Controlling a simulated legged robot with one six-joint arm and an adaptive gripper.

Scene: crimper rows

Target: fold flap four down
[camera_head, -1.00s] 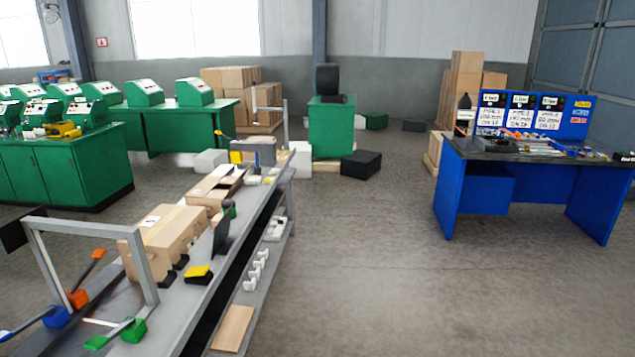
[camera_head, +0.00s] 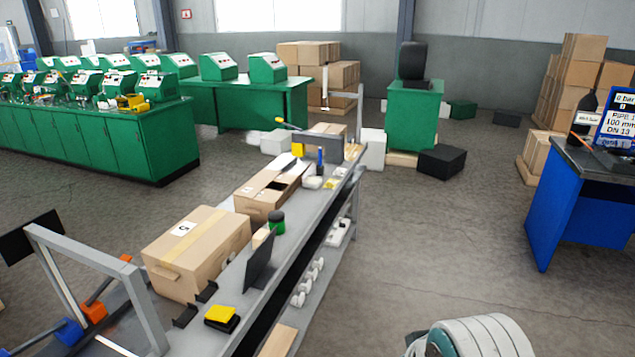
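Two cardboard boxes stand in line on the grey bench (camera_head: 330,215). The nearer box (camera_head: 205,255) looks closed on top and bears a white label. The farther box (camera_head: 258,207) shows a dark gap at its top right, so it looks partly open. Its flaps are too small to tell apart, and I cannot tell which is flap four. A rounded white and teal part of my arm shows at the bottom right edge, well apart from the boxes. My gripper is not in view.
On the bench are a dark upright panel (camera_head: 259,262), a yellow and black block (camera_head: 221,317) and a green-black round item (camera_head: 277,222). A grey frame (camera_head: 95,285) stands at the near left. A blue table (camera_head: 560,210) is at right. Floor between is clear.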

